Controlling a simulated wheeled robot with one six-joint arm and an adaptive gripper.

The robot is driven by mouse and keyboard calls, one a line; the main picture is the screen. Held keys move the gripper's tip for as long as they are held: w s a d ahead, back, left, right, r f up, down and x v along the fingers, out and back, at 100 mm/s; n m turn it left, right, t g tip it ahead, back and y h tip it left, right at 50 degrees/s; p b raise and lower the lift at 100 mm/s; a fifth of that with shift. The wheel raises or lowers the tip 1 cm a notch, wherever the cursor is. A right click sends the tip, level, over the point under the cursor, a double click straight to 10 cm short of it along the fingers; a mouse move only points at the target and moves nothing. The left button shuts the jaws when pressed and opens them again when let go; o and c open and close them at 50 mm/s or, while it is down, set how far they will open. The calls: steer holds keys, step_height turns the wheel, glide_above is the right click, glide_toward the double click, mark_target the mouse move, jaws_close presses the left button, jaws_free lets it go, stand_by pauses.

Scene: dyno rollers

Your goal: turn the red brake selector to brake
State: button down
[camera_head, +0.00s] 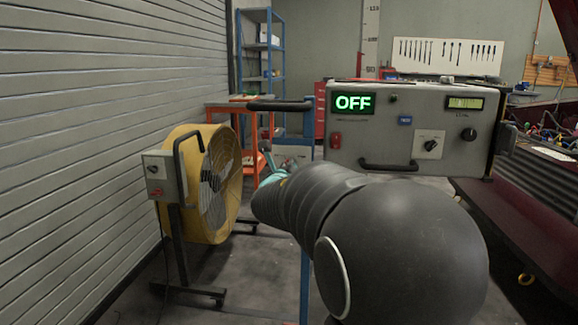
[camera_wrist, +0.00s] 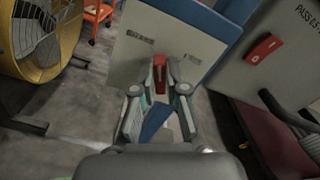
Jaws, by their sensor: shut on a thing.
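The red brake selector (camera_wrist: 159,61) is on a light grey panel (camera_wrist: 125,62) in the wrist view. My gripper (camera_wrist: 163,76) is shut on it, one finger on either side. The selector's red top shows between the fingertips and points roughly up the picture. A small dark label is at its upper left and another at its right; I cannot read either. In the head view the panel (camera_head: 293,152) shows only in part, left of the console. My arm hides the selector there, and only a bit of teal by my gripper (camera_head: 268,168) shows.
A grey console (camera_head: 385,165) with a green OFF display (camera_head: 353,103) stands right of the panel. Its red rocker switch (camera_wrist: 262,47) is near my gripper in the wrist view. A yellow fan (camera_head: 222,185) stands left. A dark handlebar (camera_head: 280,105) is above the panel.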

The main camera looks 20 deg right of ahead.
steer(key=shift+n+p, duration=0.55)
steer(key=shift+n, duration=1.25)
steer(key=shift+f, duration=0.1)
steer(key=c, duration=1.2)
jaws_free()
steer(key=shift+a, duration=0.1)
steer(key=v, duration=1.2)
